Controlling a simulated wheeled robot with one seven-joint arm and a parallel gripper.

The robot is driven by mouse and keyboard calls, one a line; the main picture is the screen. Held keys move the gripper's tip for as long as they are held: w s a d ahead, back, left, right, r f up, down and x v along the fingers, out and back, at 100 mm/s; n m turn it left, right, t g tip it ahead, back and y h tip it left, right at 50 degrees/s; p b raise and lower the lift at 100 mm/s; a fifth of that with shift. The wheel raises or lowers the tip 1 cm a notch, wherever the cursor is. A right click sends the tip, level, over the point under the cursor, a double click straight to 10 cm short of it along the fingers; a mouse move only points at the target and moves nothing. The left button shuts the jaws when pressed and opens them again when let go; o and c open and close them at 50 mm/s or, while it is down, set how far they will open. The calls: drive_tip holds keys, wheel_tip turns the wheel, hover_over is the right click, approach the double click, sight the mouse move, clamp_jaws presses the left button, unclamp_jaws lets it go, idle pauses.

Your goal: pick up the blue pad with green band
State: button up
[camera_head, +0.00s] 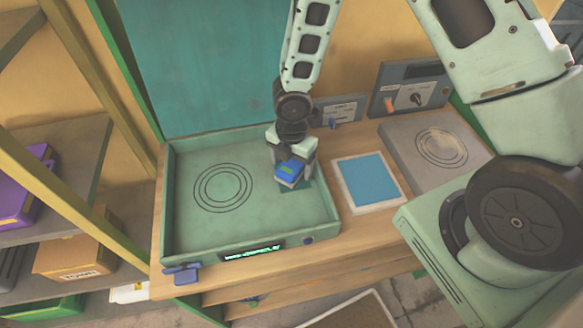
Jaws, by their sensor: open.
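The blue pad with green band (289,171) is a small blue block with a green patch on top. It is at the right side of the green tray-like press bed (180,255), over a small dark green square. My gripper (289,163) reaches down from above and its fingers are at the pad, one on each side as far as shows. The jaws are open. The exact gap between the fingers and the pad is too small to tell.
A white-framed blue panel (369,183) lies right of the bed. A grey plate with ring marks (437,147) lies further right. Control boxes (411,90) stand at the back. A shelf with a purple box (25,190) and a cardboard box (75,258) is on the left.

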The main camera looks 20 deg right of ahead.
sight(292, 164)
drive_tip(key=shift+f, duration=0.25)
drive_tip(key=c, duration=1.1)
drive_tip(key=shift+r, duration=0.15)
drive_tip(key=shift+c, duration=0.2)
wheel_tip(292, 164, up, 10)
drive_tip(key=shift+f+p, duration=0.1)
drive_tip(key=shift+p, duration=0.4)
drive_tip(key=o, duration=0.3)
drive_tip(key=shift+c, duration=0.7)
drive_tip(key=shift+d, duration=0.1)
